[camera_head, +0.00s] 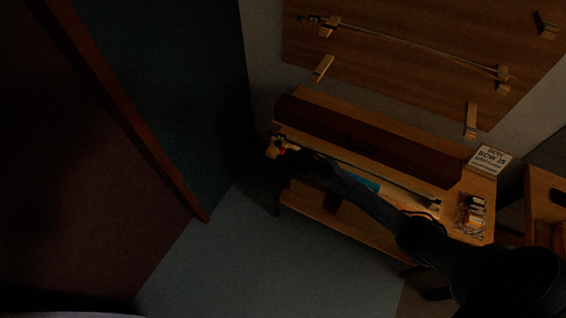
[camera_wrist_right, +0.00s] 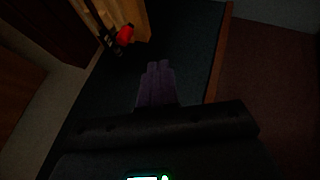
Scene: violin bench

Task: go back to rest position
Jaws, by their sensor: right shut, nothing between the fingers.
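My right arm reaches in from the lower right of the head view, across the front of the bench (camera_head: 340,226). Its dark gripper (camera_head: 287,163) is at the bench's left end. In the right wrist view its two fingers (camera_wrist_right: 157,66) lie together, shut and empty. A small red thing (camera_wrist_right: 125,35) is beyond the fingertips, apart from them; it also shows in the head view (camera_head: 282,151). A bow (camera_head: 395,182) lies along the bench on supports, partly hidden by my arm near its left end. My left gripper is not in view.
A long brown case (camera_head: 370,134) lies at the bench's back. A white sign (camera_head: 489,160) and a small tray of items (camera_head: 471,214) are at the right end. Another bow (camera_head: 410,46) hangs on the wooden board above. Grey floor (camera_head: 250,250) is clear at the left.

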